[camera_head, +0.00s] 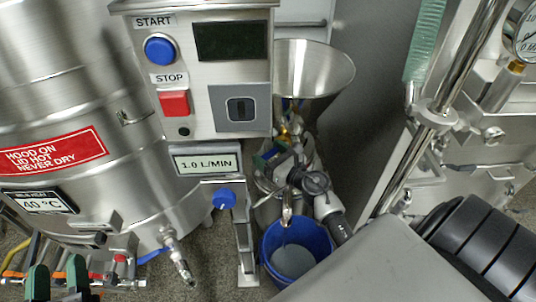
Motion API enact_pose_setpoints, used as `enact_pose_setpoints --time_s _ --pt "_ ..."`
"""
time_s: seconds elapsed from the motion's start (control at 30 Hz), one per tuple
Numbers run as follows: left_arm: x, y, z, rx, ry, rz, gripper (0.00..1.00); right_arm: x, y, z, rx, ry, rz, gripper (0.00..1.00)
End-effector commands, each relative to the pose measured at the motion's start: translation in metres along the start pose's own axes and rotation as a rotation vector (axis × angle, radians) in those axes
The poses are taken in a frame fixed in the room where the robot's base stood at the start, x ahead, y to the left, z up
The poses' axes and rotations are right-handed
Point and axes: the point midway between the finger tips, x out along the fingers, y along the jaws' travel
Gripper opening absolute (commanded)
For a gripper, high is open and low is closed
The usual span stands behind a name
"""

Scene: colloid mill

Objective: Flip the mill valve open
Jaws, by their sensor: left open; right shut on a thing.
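The colloid mill has a steel funnel hopper (312,75), with its body and fittings below it. Its outlet spout (287,212) points down over a blue bucket (270,248) that holds greyish liquid. My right gripper (268,160), with green fingertips, reaches in from the lower right and is shut at the mill body, above the spout. It appears to hold the mill valve handle, which the fingers and wrist mostly hide; its exact angle cannot be told.
A control box (230,95) with START and STOP buttons stands left of the hopper. A steel tank (70,90) with a hot-lid label fills the left. A tap (180,262) sticks out low on the tank. Steel machinery with a gauge (527,38) stands at right.

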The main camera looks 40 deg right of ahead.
Motion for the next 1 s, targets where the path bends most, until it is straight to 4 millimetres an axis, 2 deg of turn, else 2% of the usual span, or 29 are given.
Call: enact_pose_setpoints --time_s 0.37,0.4,0.53,0.83,1.0 --pt "0.000 0.001 -0.005 -0.001 0.041 0.002 0.48 -0.002 0.000 0.000 0.000 0.001 0.017 0.30" --pt "0.000 0.001 -0.005 -0.001 0.041 0.002 0.48 -0.002 0.000 0.000 0.000 0.001 0.017 0.78" --pt "0.000 0.001 -0.005 -0.001 0.040 0.002 0.48 -0.002 0.000 0.000 0.000 0.001 0.017 0.97" --pt "0.000 0.001 -0.006 -0.002 0.039 0.002 0.48 -0.001 0.000 0.000 0.001 0.001 0.014 0.99" --pt "0.002 0.001 -0.013 -0.002 0.039 0.002 0.48 0.003 0.000 0.003 0.004 -0.003 -0.040 0.99"
